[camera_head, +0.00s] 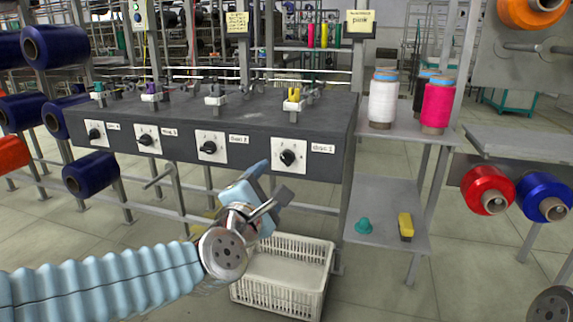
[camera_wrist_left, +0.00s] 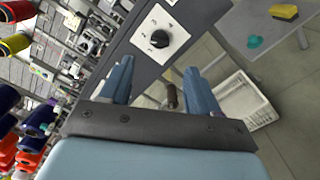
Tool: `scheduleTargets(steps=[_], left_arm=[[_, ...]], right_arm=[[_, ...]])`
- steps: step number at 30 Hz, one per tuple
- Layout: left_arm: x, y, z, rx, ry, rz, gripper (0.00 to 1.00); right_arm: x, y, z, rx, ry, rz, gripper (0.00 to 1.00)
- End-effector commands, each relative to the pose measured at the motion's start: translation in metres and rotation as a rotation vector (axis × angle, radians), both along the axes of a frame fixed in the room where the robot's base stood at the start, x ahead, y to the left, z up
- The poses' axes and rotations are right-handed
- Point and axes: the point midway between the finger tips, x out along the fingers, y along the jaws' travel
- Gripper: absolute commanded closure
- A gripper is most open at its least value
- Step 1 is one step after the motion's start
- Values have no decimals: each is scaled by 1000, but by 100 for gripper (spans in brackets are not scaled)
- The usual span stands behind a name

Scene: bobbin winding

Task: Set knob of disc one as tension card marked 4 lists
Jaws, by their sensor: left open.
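The knob of disc one (camera_head: 288,157) is black on a white dial plate at the right end of the dark box's front, beside a label that seems to read "disc 1". It shows large in the left wrist view (camera_wrist_left: 160,39), ahead of the fingers. My left gripper (camera_head: 272,182) is open and empty, below and left of this knob and apart from it; its two blue fingers show in the wrist view (camera_wrist_left: 160,88). A yellow card (camera_head: 237,22) with small unreadable writing hangs above the box. Another card (camera_head: 361,22) seems to read "pink".
Several similar knobs, such as this one (camera_head: 210,148), sit left along the dark box (camera_head: 240,112). A white crate (camera_head: 283,290) stands on the floor below. A side shelf (camera_head: 385,195) at right holds a teal piece (camera_head: 364,226) and a yellow block (camera_head: 406,226).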

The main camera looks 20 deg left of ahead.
Motion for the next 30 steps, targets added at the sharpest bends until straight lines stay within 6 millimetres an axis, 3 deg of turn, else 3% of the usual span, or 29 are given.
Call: scheduleTargets(steps=[6,12,18,25,30], left_arm=[[53,-1,0,-1,4,0,38],[85,-3,0,1,3,-1,38],[97,-3,0,3,1,0,38],[97,-3,-1,3,0,0,38],[97,-3,-1,3,1,0,63]], right_arm=[[0,-1,7,-1,-1,-2,57],[0,0,11,-1,-1,0,57],[0,0,12,0,0,1,57],[0,1,12,0,0,1,57],[0,1,12,0,0,1,57]])
